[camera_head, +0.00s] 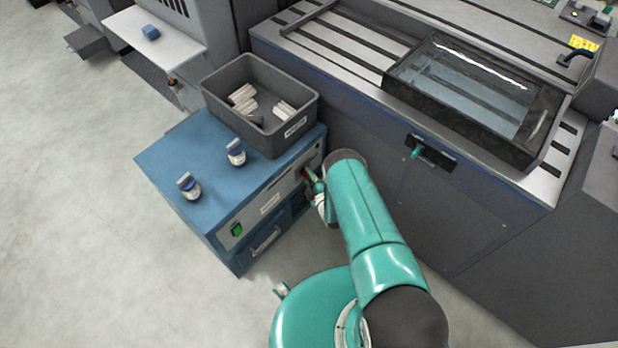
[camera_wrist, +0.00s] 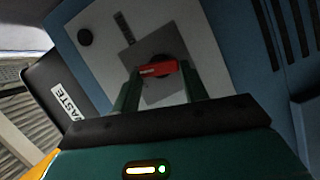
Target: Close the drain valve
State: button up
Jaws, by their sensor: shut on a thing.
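The drain valve's red handle (camera_wrist: 155,69) sits on a grey square plate (camera_wrist: 160,88) on the front panel of a blue cabinet. In the wrist view the handle lies across the picture, slightly tilted, between my two green fingers. My gripper (camera_wrist: 160,75) is shut on this handle. In the head view a small bit of the red handle (camera_head: 306,172) shows at the cabinet's upper front. My gripper (camera_head: 314,184) is there, mostly hidden by my green arm.
A dark grey bin (camera_head: 216,92) with pale rolls stands on the blue cabinet (camera_head: 165,155). A large machine (camera_head: 440,205) closes off the right; floor (camera_head: 80,230) is clear at left.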

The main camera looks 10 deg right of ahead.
jog(key=shift+f+n+t, duration=0.2)
jog(key=shift+n+t, duration=0.4)
jog(key=shift+n, duration=0.8)
jog(key=o, duration=1)
jog(key=v, duration=1.4)
